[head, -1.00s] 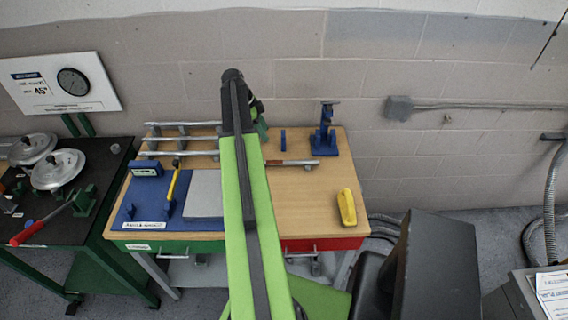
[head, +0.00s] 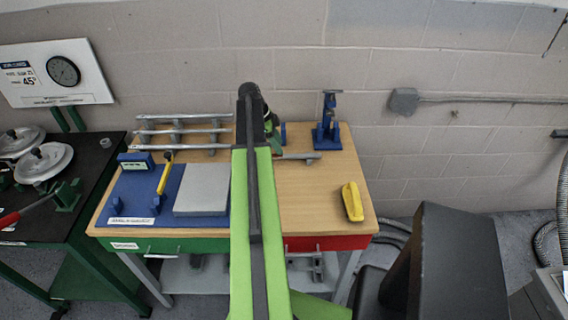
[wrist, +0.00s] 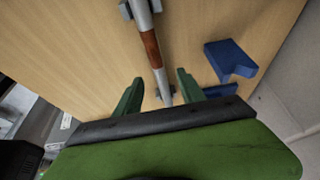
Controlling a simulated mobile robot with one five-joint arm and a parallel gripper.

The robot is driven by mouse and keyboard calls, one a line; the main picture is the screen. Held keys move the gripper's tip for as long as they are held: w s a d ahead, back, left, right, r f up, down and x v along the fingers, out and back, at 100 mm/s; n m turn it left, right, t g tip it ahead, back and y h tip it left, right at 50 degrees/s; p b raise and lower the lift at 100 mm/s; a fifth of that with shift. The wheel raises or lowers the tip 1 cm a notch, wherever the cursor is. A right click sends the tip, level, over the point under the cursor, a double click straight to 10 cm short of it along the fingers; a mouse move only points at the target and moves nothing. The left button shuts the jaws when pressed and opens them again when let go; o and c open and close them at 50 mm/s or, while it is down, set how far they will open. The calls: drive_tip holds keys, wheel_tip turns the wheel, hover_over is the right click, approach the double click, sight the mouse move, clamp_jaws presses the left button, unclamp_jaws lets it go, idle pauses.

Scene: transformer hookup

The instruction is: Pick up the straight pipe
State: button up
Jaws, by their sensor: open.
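A straight grey pipe with a brown band (wrist: 151,48) lies over small supports on the wooden bench in the wrist view. In the head view only its right end (head: 298,156) shows; my arm hides the rest. My gripper (wrist: 160,92) is open, its two green fingers pointing at the bench. The pipe's line runs between the fingers, one on each side, with visible gaps. I cannot tell how far above the pipe the fingertips are. The gripper is mostly hidden behind my arm in the head view.
Several other grey pipes (head: 183,131) lie on a rack at the bench's back left. A blue stand (head: 326,130) is at the back right, a yellow tool (head: 352,202) at front right. A blue block (wrist: 230,60) stands right of the pipe. The bench's right middle is clear.

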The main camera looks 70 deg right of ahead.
sight(284, 156)
drive_tip(key=b+x, duration=0.5)
drive_tip(key=shift+a+f, duration=0.2)
drive_tip(key=shift+f, duration=0.05)
drive_tip(key=shift+r, duration=0.2)
clamp_jaws()
